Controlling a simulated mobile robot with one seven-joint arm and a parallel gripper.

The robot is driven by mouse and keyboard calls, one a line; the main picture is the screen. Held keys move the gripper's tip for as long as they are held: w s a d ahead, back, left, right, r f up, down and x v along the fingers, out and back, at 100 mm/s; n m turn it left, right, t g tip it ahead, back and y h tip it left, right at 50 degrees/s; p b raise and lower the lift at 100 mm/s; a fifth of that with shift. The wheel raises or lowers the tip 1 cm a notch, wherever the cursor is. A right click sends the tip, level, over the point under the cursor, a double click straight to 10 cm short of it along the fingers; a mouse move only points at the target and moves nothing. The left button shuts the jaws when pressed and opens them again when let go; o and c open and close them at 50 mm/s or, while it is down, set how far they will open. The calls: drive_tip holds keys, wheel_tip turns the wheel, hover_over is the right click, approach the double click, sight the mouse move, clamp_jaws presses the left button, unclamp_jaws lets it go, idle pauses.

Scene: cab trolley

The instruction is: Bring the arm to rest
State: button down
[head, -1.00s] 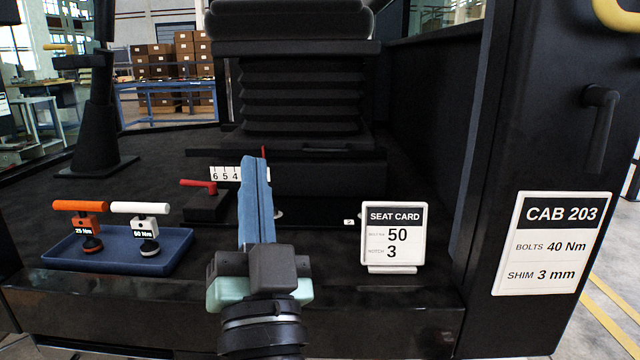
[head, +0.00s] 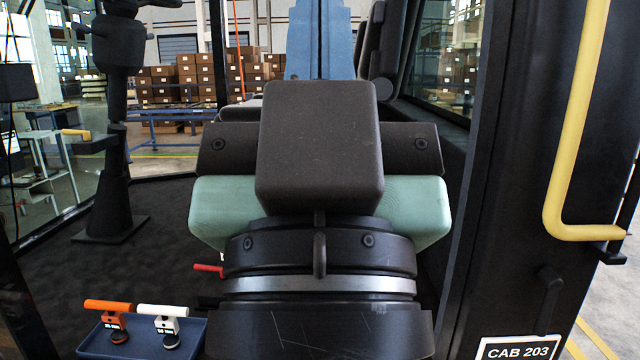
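My gripper (head: 321,38) is raised large in the middle of the head view, seen from behind. Its two blue fingers point up and lie side by side with only a thin seam between them. Their tips are cut off by the top edge. Nothing shows held between the visible parts. The dark and pale green hand hides most of the seat and the middle of the cab floor.
A blue tray (head: 88,344) at lower left holds an orange-handled tool (head: 108,307) and a white-handled tool (head: 162,312). A red lever (head: 208,268) shows beside my arm. A yellow grab rail (head: 577,130) and the CAB 203 sign (head: 520,349) are at right.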

wheel_tip(320, 180, up, 18)
drive_tip(key=p, duration=1.6)
drive_tip(key=shift+r, duration=0.1)
